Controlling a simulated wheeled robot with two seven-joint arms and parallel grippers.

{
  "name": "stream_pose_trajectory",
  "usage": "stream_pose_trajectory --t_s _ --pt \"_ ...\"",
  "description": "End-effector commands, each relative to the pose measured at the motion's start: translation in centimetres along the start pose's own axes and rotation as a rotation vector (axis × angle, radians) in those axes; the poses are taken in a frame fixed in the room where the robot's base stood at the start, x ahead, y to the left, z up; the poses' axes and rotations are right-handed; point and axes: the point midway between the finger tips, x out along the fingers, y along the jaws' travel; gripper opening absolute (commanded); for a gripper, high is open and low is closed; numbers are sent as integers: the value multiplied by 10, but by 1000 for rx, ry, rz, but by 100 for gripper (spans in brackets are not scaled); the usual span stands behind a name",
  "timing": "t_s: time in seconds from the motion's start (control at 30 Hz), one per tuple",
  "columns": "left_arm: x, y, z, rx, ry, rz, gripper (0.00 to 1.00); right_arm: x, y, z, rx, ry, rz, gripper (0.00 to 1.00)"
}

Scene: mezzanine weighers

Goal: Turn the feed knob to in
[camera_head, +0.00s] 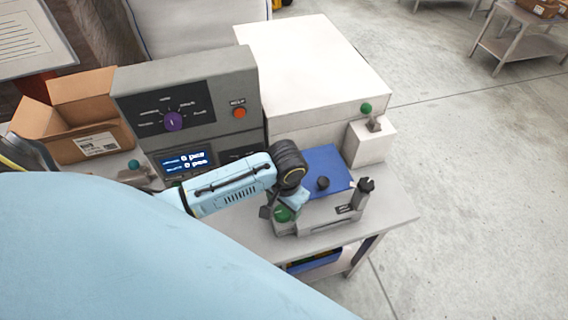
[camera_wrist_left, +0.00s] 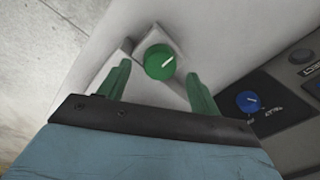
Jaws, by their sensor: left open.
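A round green knob (camera_wrist_left: 159,62) with a white pointer line sits on a pale housing in the left wrist view. Its pointer slants toward the upper right. My left gripper (camera_wrist_left: 159,82) is open, its two green fingers on either side of the knob with gaps. In the head view my left gripper (camera_head: 284,207) is low over the front of the grey bench device, mostly hidden by my wrist. A blue knob (camera_wrist_left: 248,101) on a dark panel is to the right, its lettering unreadable. I cannot tell which knob is the feed knob. My right gripper is not in view.
A cardboard box (camera_head: 90,125) stands at left. A white machine (camera_head: 310,70) stands behind the blue plate (camera_head: 325,160). Open floor lies right.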

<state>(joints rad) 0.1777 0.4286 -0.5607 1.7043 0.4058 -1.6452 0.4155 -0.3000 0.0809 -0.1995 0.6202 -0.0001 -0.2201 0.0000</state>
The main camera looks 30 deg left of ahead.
Motion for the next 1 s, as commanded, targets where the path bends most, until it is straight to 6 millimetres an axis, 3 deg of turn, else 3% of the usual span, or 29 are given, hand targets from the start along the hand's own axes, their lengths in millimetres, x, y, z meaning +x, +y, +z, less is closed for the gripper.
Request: stream_pose_trajectory --t_s 0.2,0.43,0.63,1.0 --pt "-54 -1 -2 1 6 -1 64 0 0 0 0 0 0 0" --pt "-94 -1 -1 0 4 -1 64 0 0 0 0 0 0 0" --pt "-106 0 0 0 1 -1 64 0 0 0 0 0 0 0" --pt "-107 -1 0 0 0 -1 64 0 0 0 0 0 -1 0"
